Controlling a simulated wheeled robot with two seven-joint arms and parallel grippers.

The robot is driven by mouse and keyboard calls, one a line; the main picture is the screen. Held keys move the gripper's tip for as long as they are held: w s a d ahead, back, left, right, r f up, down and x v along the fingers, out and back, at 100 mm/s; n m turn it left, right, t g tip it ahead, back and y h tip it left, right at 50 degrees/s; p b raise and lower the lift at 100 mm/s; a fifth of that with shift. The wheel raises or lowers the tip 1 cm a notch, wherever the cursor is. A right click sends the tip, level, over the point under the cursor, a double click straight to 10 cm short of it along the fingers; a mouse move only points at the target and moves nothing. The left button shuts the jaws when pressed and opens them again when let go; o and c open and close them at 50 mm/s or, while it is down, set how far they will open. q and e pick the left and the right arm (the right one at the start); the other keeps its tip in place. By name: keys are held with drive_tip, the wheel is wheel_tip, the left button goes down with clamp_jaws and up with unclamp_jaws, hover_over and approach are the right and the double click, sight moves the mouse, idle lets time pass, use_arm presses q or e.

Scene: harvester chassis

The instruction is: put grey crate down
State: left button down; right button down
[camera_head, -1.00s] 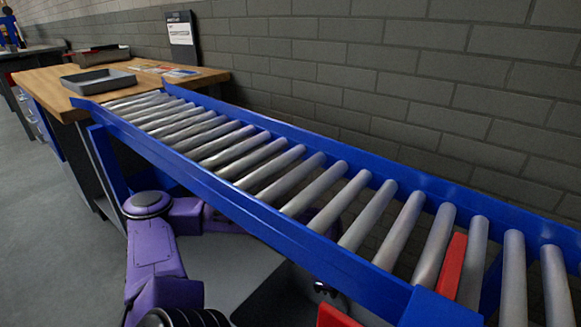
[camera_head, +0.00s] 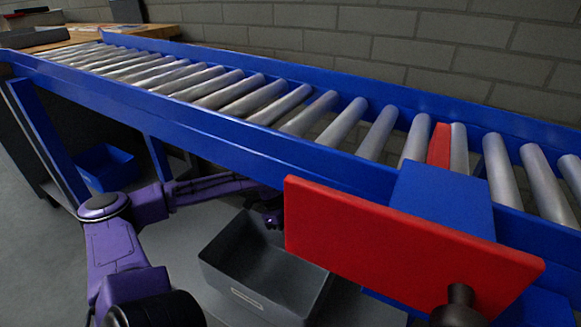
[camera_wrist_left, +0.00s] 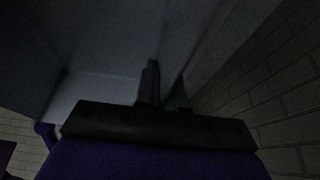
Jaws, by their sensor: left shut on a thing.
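The grey crate (camera_head: 222,280) is an open, empty-looking box with a pale label, low beside the blue conveyor in the head view. Its right part is hidden behind a red plate. My left gripper (camera_head: 271,216), at the end of the purple arm, is shut on the crate's far rim. I cannot tell whether the crate's bottom touches anything. In the dark left wrist view, the gripper fingers (camera_wrist_left: 163,90) stand close together against a grey surface that may be the crate. My right gripper is not in view.
The blue roller conveyor (camera_head: 190,110) crosses the view above the crate. A red plate (camera_head: 390,240) with a dark knob stands at the right. A blue bin (camera_head: 106,168) sits under the conveyor. A wooden table (camera_head: 90,38) with a grey tray (camera_head: 30,38) is at the back left.

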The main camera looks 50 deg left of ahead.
use_arm(q)
drive_tip(key=shift+r, duration=0.15)
drive_tip(key=c, duration=1.2)
unclamp_jaws()
drive_tip(key=shift+c, duration=0.2)
drive_tip(key=p+v, duration=0.8)
drive_tip(key=v, duration=0.3)
drive_tip(key=shift+d+r, duration=0.1)
drive_tip(key=shift+r, duration=0.4)
